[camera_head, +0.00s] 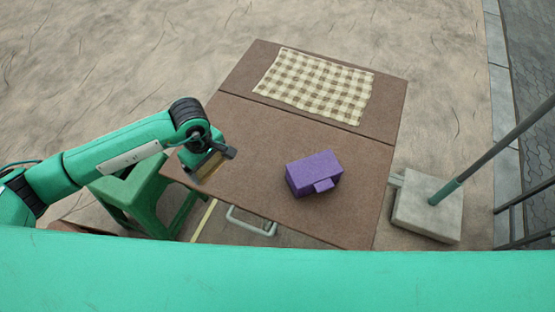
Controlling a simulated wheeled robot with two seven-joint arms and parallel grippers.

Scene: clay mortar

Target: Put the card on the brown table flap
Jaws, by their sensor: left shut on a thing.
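My left gripper (215,158) is over the left edge of the brown table (250,135). It is shut on a small, flat tan thing, which looks like the card (208,169). The gripper hides part of it, and I cannot tell whether it touches the tabletop. A seam divides the brown top into a far part and a near part; I cannot tell which one is the flap. The near part is bare around a purple block-like object (313,172). My right gripper is not in view.
A checkered cloth (315,86) lies on the far part of the table. A green stool (135,195) stands at the left, below my left arm. A pale block base with a pole (425,207) stands right of the table. The near part's middle left is clear.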

